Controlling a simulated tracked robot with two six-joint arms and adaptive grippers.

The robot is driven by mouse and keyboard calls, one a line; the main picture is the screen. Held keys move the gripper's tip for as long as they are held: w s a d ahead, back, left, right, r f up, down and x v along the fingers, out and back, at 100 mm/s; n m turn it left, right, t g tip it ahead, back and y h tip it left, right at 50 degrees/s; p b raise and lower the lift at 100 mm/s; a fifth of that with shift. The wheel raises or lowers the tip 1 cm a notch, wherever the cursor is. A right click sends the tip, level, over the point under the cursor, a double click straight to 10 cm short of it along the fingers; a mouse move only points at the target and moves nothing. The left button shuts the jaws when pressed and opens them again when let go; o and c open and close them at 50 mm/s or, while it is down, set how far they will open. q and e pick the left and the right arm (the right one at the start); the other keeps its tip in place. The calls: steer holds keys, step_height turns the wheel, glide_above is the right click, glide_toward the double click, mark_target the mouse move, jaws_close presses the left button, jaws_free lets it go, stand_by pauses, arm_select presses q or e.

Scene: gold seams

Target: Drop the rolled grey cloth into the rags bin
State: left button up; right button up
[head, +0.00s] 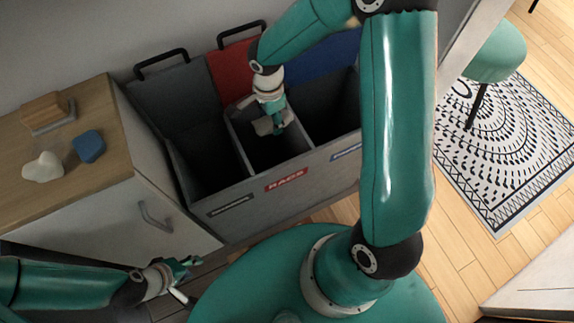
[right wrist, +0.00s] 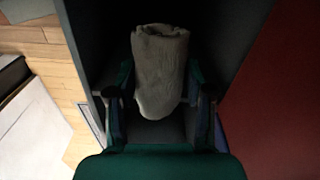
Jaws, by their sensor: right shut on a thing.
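The rolled grey cloth (right wrist: 160,75) is between the fingers of my right gripper (right wrist: 160,100), which is shut on it. In the head view the cloth (head: 264,126) shows beside my right gripper (head: 275,122), at the open top of the middle compartment. That compartment is the rags bin (head: 287,179), with a red label reading RAGS on its front and a red lid (head: 231,70) raised behind.
Dark compartments with a grey lid (head: 172,95) and a blue lid (head: 325,58) flank the rags bin. A wooden-topped cabinet (head: 85,185) at the left bears a blue block (head: 89,146), a white lump (head: 43,166) and a wooden brush-like thing (head: 45,110). A patterned rug (head: 510,150) lies right.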

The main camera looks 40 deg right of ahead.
steer(key=o, duration=1)
steer(key=shift+r, duration=0.1)
step_height(320, 180, up, 12)
steer(key=shift+f, duration=0.1)
stand_by(0.4)
